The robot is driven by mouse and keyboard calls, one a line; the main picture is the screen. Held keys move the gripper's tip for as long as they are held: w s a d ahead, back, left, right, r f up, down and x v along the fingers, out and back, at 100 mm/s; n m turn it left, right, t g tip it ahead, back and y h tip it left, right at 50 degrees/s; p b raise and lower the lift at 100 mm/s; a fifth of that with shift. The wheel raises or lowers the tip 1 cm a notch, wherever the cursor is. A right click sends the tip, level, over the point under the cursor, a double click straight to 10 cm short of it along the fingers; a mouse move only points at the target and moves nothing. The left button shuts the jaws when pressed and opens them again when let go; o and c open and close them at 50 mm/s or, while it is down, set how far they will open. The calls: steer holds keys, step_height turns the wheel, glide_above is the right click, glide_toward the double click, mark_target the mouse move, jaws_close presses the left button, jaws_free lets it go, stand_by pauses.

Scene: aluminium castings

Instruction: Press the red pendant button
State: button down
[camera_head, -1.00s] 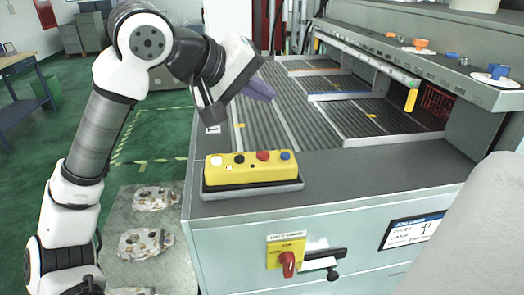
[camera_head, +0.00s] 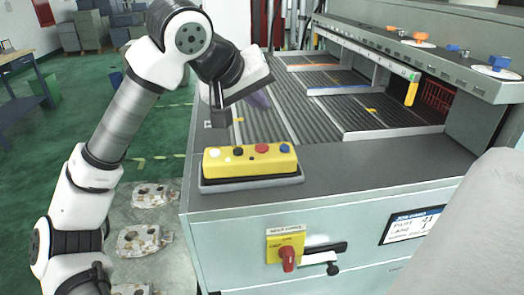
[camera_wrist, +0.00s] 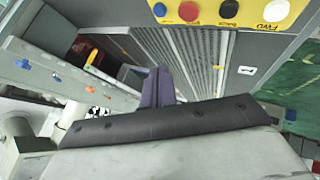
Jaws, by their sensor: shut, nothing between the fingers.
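The yellow pendant box (camera_head: 222,164) lies in a grey tray on the near left corner of the cabinet top. Its row of buttons runs white, black, red, blue from left to right. The red button (camera_head: 261,149) is third; in the wrist view the red button (camera_wrist: 188,11) is at the top edge, between blue and black. My gripper (camera_head: 262,98) has purple fingers, partly hidden behind the wrist in the head view. The fingers (camera_wrist: 158,86) are together and empty in the wrist view. They are above the ribbed lanes, beyond the pendant and apart from it.
A yellow switch plate with a red knob (camera_head: 288,258) and a black handle (camera_head: 325,252) are on the cabinet front. A raised ledge (camera_head: 440,65) with blue and orange knobs runs along the right. The grey top (camera_head: 370,165) right of the pendant is clear.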

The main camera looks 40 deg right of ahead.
mark_target(259, 149)
steer(key=shift+f+b, duration=2.1)
steer(key=shift+f, duration=1.1)
steer(key=shift+f, duration=0.15)
steer(key=shift+f+b, duration=0.3)
steer(key=shift+b, duration=0.15)
steer(key=shift+f+b, duration=0.45)
steer(key=shift+r, duration=0.1)
steer(key=shift+r+p, duration=0.55)
steer(key=shift+r, duration=0.25)
step_height(259, 149, up, 5)
steer(key=p, duration=0.3)
steer(key=shift+p, duration=0.3)
